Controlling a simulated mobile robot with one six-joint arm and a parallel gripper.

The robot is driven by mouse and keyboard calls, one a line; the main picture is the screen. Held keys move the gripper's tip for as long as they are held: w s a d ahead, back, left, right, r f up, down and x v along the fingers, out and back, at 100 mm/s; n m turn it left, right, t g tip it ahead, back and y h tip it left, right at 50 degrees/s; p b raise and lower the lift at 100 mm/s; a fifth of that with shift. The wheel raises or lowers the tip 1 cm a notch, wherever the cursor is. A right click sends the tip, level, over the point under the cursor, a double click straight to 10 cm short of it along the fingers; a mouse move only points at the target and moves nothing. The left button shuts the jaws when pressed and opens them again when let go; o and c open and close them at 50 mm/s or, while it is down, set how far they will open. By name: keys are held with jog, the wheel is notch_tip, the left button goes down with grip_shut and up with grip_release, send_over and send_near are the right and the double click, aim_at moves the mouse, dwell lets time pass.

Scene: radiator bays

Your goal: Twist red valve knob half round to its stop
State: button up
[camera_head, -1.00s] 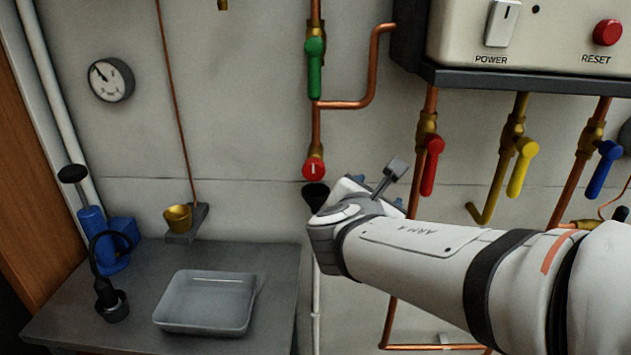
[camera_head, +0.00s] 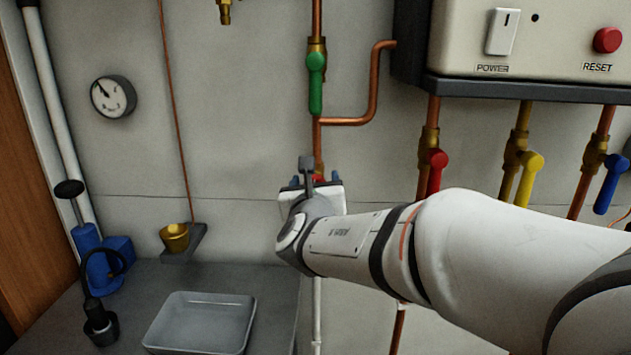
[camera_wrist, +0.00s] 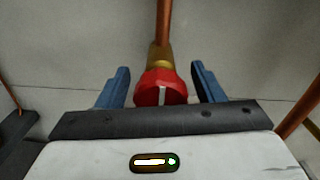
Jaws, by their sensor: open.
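The red valve knob (camera_wrist: 158,88) sits below a brass fitting on a vertical copper pipe, with a white line on its face running up and down in the wrist view. My gripper (camera_wrist: 161,82) is open, with one blue finger on each side of the knob and a visible gap on both sides. In the head view, my gripper (camera_head: 318,183) covers most of the red knob, and only a sliver of red shows at its top edge.
A green lever valve (camera_head: 316,85) is on the same pipe above. Red (camera_head: 436,172), yellow (camera_head: 528,178) and blue (camera_head: 610,184) levers hang at right under a control box (camera_head: 520,45). A grey tray (camera_head: 200,322) and blue pump (camera_head: 92,255) stand on the bench at lower left.

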jog(key=shift+w, duration=0.3)
